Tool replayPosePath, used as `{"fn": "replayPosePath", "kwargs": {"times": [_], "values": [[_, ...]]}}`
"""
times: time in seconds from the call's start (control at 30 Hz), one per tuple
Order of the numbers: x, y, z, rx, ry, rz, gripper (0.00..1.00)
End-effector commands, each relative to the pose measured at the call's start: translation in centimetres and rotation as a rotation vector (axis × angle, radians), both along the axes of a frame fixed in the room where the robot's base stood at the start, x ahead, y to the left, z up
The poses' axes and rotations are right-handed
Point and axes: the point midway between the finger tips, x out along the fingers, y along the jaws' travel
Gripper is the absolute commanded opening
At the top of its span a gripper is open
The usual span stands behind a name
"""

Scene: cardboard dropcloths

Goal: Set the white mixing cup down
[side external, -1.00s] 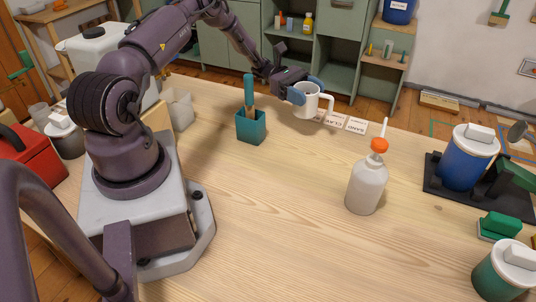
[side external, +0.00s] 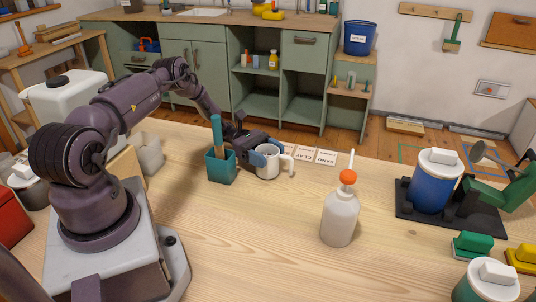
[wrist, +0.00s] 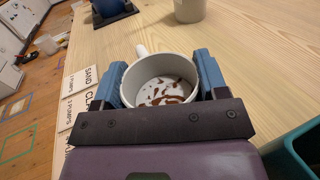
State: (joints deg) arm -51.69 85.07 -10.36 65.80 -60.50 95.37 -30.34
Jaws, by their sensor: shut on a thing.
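The white mixing cup (side external: 268,165) is upright between the blue fingers of my gripper (side external: 262,157), with its handle to the right in the side external view. In the wrist view the cup (wrist: 160,66) sits between both fingers of my gripper (wrist: 160,84), which is shut on it. Brown streaks or bits lie on its white inside bottom. The cup is at or very close to the wooden tabletop (side external: 270,235); I cannot tell whether its base touches.
A teal holder (side external: 221,168) with a tool stands just left of the cup. Label cards (side external: 305,157) lie behind and right of it. A white bottle with an orange top (side external: 340,216) stands front right. A blue container (side external: 436,185) is farther right. The table's middle front is clear.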

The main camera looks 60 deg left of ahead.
Motion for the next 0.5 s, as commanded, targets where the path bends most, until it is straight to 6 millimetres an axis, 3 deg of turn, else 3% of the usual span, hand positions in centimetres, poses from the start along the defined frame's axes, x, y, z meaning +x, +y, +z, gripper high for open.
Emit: {"fn": "replayPosePath", "kwargs": {"times": [0.37,0.4,0.5], "values": [[0.04,0.04,-0.28,0.000,-0.002,0.000,0.32],[0.02,0.03,-0.39,0.000,-0.001,0.000,0.69],[0.02,0.04,-0.35,0.000,-0.001,0.000,0.92]]}}
